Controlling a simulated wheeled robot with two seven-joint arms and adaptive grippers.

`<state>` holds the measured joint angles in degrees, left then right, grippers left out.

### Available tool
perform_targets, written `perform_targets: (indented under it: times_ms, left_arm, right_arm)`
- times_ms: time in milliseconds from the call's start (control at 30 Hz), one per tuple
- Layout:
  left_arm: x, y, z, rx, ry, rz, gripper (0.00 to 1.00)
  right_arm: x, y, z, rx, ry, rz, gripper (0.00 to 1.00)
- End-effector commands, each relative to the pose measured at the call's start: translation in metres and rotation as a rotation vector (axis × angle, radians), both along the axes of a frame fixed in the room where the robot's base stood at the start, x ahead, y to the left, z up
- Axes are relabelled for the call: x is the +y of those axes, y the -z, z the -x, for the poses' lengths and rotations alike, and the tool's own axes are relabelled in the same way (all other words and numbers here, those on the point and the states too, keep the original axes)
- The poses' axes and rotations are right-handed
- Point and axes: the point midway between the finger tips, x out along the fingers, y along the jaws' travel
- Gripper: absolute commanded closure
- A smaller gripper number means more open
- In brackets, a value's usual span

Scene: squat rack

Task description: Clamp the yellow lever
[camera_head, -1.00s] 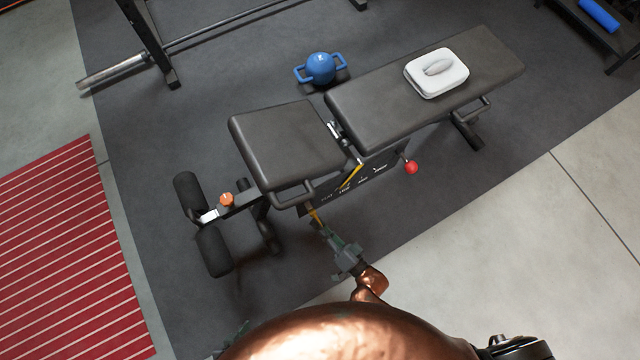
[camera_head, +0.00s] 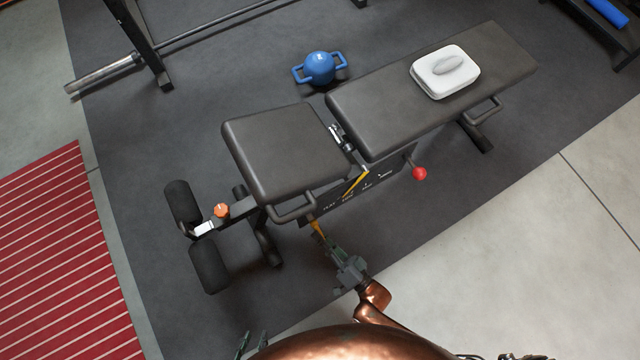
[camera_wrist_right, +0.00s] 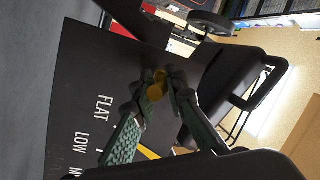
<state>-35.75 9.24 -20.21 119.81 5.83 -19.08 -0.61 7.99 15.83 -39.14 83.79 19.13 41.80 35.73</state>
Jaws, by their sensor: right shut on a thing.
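The yellow lever (camera_head: 317,228) sticks out below the front edge of the bench's seat, at the end of the black label panel. In the right wrist view its rounded yellow end (camera_wrist_right: 157,86) lies between the green fingers. My right gripper (camera_head: 326,240) is shut on the lever, and its fingers hide part of it. It also shows in the right wrist view (camera_wrist_right: 160,95). My left gripper (camera_head: 252,344) shows only as two green fingertips at the bottom edge of the head view, apart with nothing between them.
The black bench (camera_head: 285,150) carries a white case (camera_head: 430,82) on its backrest. A red knob (camera_head: 419,173) and an orange knob (camera_head: 221,210) stick out from its frame. A blue kettlebell (camera_head: 320,68) stands behind. The floor right of my right gripper is clear.

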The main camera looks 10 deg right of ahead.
Motion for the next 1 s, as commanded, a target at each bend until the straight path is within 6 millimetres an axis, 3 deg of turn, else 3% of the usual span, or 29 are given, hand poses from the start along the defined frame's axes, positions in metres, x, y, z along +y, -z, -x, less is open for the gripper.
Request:
perform_targets:
  times_ms: [33,233,1000]
  left_arm:
    - [0.002,0.015,0.006,-0.017,0.009,-0.005,0.67]
    - [0.005,0.027,0.012,-0.12,0.028,-0.003,0.67]
    - [0.005,0.027,0.013,-0.173,0.038,0.003,0.67]
  right_arm:
    - [-0.001,0.012,0.001,-0.013,0.001,-0.006,1.0]
    - [0.0,0.014,-0.003,-0.121,0.002,-0.039,1.0]
    - [0.002,0.021,-0.011,-0.397,0.002,-0.128,1.0]
